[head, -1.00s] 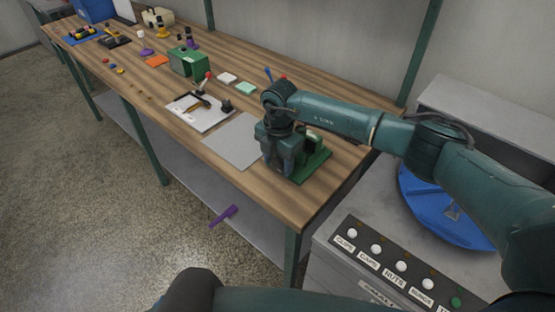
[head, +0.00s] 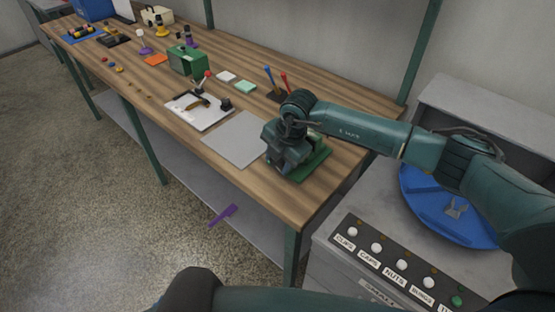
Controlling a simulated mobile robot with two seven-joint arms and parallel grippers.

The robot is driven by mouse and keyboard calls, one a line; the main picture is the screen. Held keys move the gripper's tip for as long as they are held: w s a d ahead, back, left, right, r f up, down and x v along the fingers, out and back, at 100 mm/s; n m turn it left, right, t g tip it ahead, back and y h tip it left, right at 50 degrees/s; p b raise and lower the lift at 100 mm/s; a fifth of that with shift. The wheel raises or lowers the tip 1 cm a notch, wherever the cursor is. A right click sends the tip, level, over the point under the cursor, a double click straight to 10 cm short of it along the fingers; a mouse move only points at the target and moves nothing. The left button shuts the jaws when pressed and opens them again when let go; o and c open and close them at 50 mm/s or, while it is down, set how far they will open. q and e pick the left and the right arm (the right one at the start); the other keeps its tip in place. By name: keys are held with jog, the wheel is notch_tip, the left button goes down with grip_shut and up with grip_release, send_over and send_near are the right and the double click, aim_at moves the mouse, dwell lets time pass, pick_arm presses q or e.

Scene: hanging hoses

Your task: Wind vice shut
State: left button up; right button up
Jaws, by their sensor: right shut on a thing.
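The vice (head: 318,163) is a green block on a green base near the front right end of the wooden bench. My right gripper (head: 283,165) is over its left side, tilted, and hides much of it. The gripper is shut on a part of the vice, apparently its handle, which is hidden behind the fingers. The gap between the vice jaws cannot be seen. My left gripper is out of view.
A grey mat (head: 236,140) and a white board (head: 199,110) lie left of the vice. A dark holder (head: 277,95) with blue and red tools stands behind. A blue round tray (head: 440,200) and a button panel (head: 392,265) are at right.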

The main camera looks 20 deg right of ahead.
jog(key=shift+s+d+f+t+b, duration=0.1)
jog(key=shift+f+t+b, duration=0.15)
jog(key=shift+t+b, duration=0.15)
jog(key=t+y+b, duration=0.1)
jog(key=t+b, duration=0.1)
jog(key=b, duration=0.1)
jog(key=shift+s+d+f+y, duration=0.1)
jog(key=shift+y, duration=0.3)
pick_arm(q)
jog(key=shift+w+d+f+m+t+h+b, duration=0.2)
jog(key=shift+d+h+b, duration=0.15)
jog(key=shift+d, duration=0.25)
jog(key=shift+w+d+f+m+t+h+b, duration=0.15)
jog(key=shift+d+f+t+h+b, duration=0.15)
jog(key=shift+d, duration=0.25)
pick_arm(e)
jog(key=shift+r+t, duration=0.2)
jog(key=shift+t, duration=0.2)
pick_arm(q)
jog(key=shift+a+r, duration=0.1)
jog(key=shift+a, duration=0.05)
pick_arm(e)
jog(key=o, duration=1)
pick_arm(q)
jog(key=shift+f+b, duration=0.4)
jog(key=shift+b, duration=0.15)
pick_arm(e)
jog(key=v, duration=1.3)
jog(key=shift+s+d, duration=0.1)
jog(key=shift+d, duration=0.25)
